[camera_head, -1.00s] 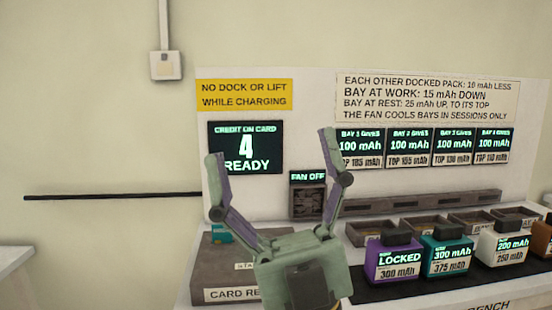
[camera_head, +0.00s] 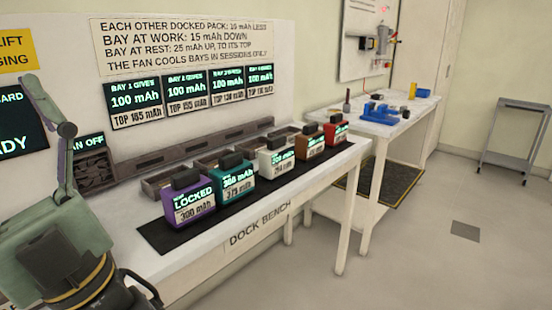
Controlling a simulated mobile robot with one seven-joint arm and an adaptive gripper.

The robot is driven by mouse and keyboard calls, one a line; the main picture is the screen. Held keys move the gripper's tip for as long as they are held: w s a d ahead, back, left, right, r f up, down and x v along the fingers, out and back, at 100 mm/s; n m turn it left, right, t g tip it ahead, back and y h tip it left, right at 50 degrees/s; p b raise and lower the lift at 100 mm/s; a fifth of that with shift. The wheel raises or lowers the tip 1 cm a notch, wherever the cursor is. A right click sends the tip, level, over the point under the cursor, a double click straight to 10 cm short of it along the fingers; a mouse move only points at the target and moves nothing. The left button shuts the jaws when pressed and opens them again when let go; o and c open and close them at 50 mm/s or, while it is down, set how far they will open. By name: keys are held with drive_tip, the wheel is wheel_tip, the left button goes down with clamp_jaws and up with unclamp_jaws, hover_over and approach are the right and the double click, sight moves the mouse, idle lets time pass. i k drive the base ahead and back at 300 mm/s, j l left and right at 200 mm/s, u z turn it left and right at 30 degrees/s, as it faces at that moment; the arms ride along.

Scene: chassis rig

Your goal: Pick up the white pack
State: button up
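The white pack (camera_head: 277,160) stands upright on the black mat of the dock bench, with a dark handle on top and a lit display on its front. It is in the middle of a row, between the teal pack (camera_head: 237,177) and the brown pack (camera_head: 309,144). My gripper (camera_head: 38,98) is at the left edge of the view, well left of the white pack and apart from it. One finger shows, spread outward; the other is out of frame. Nothing is seen in the gripper.
A purple pack (camera_head: 188,203) marked LOCKED stands nearest my gripper; a red pack (camera_head: 335,130) ends the row. Open dock trays (camera_head: 168,185) lie behind the packs. A white side table (camera_head: 385,128) with blue items stands beyond the bench. Floor at the right is mostly clear.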

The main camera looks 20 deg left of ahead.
sight(276, 161)
drive_tip(key=i+j+u, duration=0.25)
drive_tip(key=i, duration=0.25)
drive_tip(key=i+j+u, duration=0.2)
drive_tip(key=i, duration=0.35)
drive_tip(key=l, duration=0.1)
